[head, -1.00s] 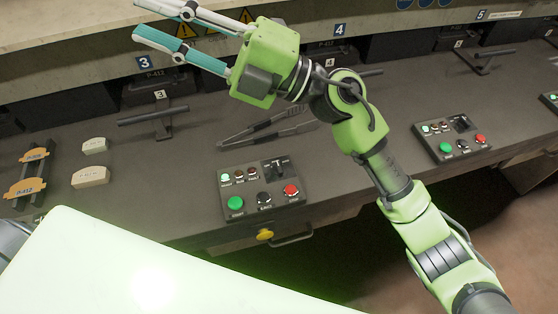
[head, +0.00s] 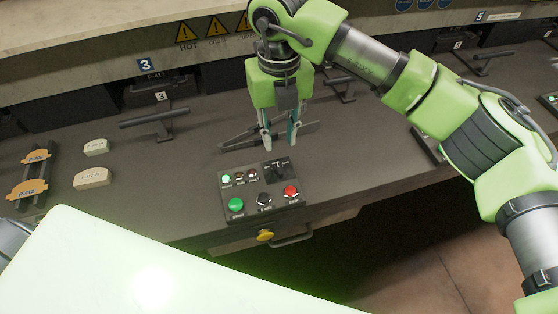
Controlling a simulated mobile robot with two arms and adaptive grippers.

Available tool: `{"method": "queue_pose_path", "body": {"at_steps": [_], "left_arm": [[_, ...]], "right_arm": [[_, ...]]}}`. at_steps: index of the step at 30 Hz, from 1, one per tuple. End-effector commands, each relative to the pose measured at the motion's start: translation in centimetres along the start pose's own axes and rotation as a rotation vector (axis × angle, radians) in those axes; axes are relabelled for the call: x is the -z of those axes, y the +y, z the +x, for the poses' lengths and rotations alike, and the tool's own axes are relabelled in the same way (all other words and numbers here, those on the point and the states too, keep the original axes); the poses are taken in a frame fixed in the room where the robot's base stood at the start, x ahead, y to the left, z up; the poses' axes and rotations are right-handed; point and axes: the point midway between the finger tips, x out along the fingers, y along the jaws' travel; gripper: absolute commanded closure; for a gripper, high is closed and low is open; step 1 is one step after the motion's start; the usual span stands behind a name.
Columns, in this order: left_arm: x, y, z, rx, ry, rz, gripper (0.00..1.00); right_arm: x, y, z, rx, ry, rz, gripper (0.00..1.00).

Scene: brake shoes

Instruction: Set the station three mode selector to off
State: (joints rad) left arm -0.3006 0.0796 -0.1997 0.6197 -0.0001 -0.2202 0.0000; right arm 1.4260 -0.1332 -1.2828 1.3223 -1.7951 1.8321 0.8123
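A dark control box (head: 240,190) sits at the bench's front edge, between and in front of the signs for stations 3 and 4. The black mode selector (head: 277,173) is at its upper right; its setting is too small to read. The box also has a lit green lamp (head: 226,178), two darker lamps, a green button (head: 236,204), a black button (head: 264,199) and a red button (head: 291,191). My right gripper (head: 280,146) points down just behind and above the selector, its fingers apart and empty. My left gripper is out of view.
A T-shaped handle (head: 155,117) stands at station 3. Tongs (head: 238,137) lie behind the gripper. Two pale blocks (head: 92,178) and an orange-ended rack (head: 28,188) are at left. A yellow knob (head: 265,236) is below the box. A pale surface fills the lower left.

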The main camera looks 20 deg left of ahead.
Motion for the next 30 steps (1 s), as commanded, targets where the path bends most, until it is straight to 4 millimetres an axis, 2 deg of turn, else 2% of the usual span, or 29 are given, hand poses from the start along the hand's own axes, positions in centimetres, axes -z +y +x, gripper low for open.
{"method": "queue_pose_path", "body": {"at_steps": [9,15,21,28,30], "left_arm": [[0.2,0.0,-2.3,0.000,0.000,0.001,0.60],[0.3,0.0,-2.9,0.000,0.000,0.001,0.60],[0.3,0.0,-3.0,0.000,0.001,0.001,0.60],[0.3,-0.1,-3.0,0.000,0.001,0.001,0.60],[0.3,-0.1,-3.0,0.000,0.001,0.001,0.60]], "right_arm": [[0.1,0.1,6.6,-0.005,0.004,0.000,0.75],[0.1,0.1,9.4,-0.005,0.002,0.000,0.75],[0.0,0.2,10.4,-0.004,0.000,-0.003,0.75],[0.0,0.2,10.5,-0.004,0.000,-0.002,0.75],[0.0,0.2,10.4,-0.004,0.000,-0.002,0.93]]}}
